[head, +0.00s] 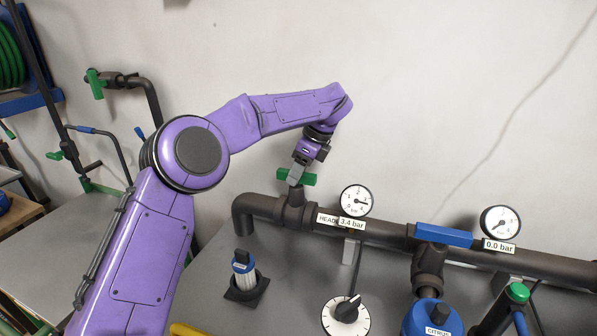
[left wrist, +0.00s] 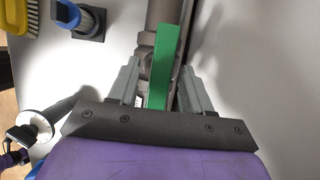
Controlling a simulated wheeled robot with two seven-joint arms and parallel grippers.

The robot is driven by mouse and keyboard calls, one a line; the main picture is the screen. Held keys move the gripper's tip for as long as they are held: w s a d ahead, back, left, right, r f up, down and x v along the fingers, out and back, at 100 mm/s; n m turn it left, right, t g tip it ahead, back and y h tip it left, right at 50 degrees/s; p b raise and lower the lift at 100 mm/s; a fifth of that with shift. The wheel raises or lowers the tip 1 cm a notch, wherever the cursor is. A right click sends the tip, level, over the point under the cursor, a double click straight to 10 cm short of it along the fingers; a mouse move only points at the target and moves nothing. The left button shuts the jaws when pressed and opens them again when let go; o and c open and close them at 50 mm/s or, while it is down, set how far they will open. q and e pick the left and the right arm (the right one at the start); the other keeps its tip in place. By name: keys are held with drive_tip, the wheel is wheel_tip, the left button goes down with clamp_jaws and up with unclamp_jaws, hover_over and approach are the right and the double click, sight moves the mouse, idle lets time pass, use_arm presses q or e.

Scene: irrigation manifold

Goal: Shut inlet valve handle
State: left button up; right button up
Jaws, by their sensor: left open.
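The green valve handle (head: 309,179) sits on top of the valve body at the left end of the dark manifold pipe. I take it to be the inlet valve handle. It lies roughly along the pipe. My left gripper (head: 295,178) points down at the handle from above. In the left wrist view the handle (left wrist: 166,65) runs lengthwise between the two open grey fingers of the gripper (left wrist: 160,88), with a visible gap at its right side. Whether a finger touches it on the left I cannot tell. My right gripper is not in view.
A gauge (head: 355,201) with a 3.4 bar label stands right of the valve; another (head: 500,222) reads 0.0 bar. A blue handle (head: 444,235) lies along the pipe between them. A blue-topped filter (head: 243,264) and a white dial (head: 346,317) stand in front.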

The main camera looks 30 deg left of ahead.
use_arm(q)
clamp_jaws()
